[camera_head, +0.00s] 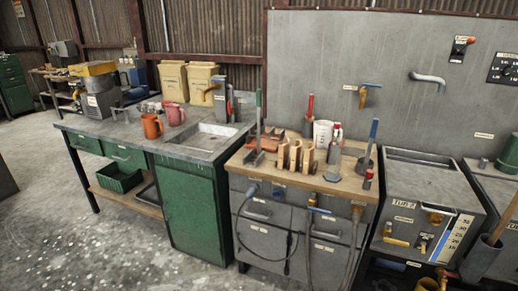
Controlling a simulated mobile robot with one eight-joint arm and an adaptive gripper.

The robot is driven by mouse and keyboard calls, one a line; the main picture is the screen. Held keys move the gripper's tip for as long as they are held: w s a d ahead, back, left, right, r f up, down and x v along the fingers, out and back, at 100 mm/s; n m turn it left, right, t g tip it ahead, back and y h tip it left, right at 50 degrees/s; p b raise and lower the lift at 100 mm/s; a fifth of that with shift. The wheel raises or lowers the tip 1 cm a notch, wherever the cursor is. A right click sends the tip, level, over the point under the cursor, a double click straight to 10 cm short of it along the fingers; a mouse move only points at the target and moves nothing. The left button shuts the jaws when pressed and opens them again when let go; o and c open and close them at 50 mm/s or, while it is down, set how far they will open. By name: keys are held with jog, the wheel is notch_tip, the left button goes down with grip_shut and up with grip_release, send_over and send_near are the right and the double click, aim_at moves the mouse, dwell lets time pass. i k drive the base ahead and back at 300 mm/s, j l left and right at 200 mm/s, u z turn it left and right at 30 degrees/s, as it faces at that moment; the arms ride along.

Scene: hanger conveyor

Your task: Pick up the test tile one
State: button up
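I cannot make out for certain which thing is test tile one; no readable label marks it. Several upright tan-brown pieces (294,156) stand in a row on the wooden-topped bench (335,186), near its middle. Flat reddish pieces (268,140) lie behind them to the left. They are too small to tell whether any is a tile. My gripper is not in view.
Around the tan pieces stand a white container (322,133), a grey bottle (335,147) and tall-handled tools (370,145). A tub (432,184) stands right. Floor is clear at front left.

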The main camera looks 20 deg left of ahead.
aim_at(309, 154)
jog(key=i+j+z, duration=0.1)
jog(key=i+j, duration=0.2)
jog(key=i+j+z, duration=0.1)
jog(key=i+j, duration=0.4)
jog(key=j, duration=0.2)
jog(key=i+j+z, duration=0.25)
jog(key=i+j, duration=0.25)
jog(key=j, duration=0.25)
jog(key=i+j+z, duration=0.1)
jog(key=j, duration=0.3)
jog(key=i, duration=0.1)
